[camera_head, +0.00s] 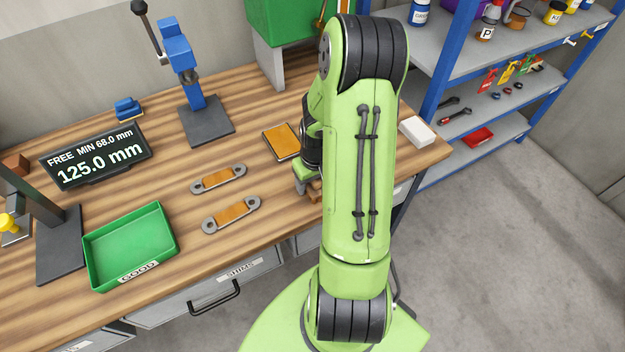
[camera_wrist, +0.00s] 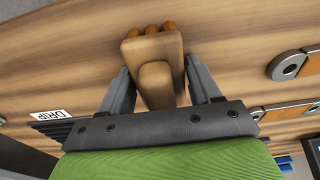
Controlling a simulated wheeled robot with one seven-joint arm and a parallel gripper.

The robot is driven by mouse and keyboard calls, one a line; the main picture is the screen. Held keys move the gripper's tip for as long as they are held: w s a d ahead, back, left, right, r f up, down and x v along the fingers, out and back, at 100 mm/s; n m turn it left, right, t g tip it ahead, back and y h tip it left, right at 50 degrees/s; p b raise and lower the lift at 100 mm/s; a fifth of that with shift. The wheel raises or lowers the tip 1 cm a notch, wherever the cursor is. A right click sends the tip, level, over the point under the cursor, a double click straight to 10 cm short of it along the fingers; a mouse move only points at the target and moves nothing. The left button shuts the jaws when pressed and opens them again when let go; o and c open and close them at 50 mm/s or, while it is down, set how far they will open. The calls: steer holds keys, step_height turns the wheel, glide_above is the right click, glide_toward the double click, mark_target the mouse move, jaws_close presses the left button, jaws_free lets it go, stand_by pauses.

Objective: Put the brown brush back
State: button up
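The brown brush (camera_wrist: 153,50) has a tan wooden body and a rounded knob that faces the wrist camera. Several orange-brown tips show along its far edge. My gripper (camera_wrist: 158,70) has one grey finger on each side of the brush. The fingertips meet its sides with no clear gap, so it looks shut on the brush. In the head view my gripper (camera_head: 310,183) is low over the bench near its front edge, largely hidden behind my green arm. A small part of the brush (camera_head: 315,193) shows below it. Whether the brush touches the bench is unclear.
The wooden bench (camera_head: 140,194) holds two link plates (camera_head: 218,179) (camera_head: 231,213), an orange pad (camera_head: 281,141), a green tray (camera_head: 130,245), a display (camera_head: 97,157) and a blue press (camera_head: 188,80). A white block (camera_head: 417,131) lies at the right. A blue shelf (camera_head: 440,75) stands beyond.

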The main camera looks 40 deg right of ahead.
steer(key=o, duration=0.3)
steer(key=shift+r, duration=0.15)
steer(key=r, duration=0.4)
steer(key=s+r+p, duration=0.1)
steer(key=r, duration=0.3)
steer(key=r+p, duration=0.1)
steer(key=r, duration=0.2)
steer(key=shift+s+a+r, duration=0.15)
steer(key=shift+a+r, duration=0.05)
steer(key=shift+r, duration=0.2)
steer(key=s+a+r+n+t, duration=0.1)
steer(key=s+a+r, duration=0.4)
steer(key=a, duration=0.5)
steer(key=s+a+r+n+t, duration=0.2)
steer(key=s+a+r, duration=0.3)
steer(key=a+r, duration=0.4)
steer(key=shift+a+r+t, duration=0.4)
steer(key=shift+r+t, duration=0.2)
steer(key=shift+r, duration=0.2)
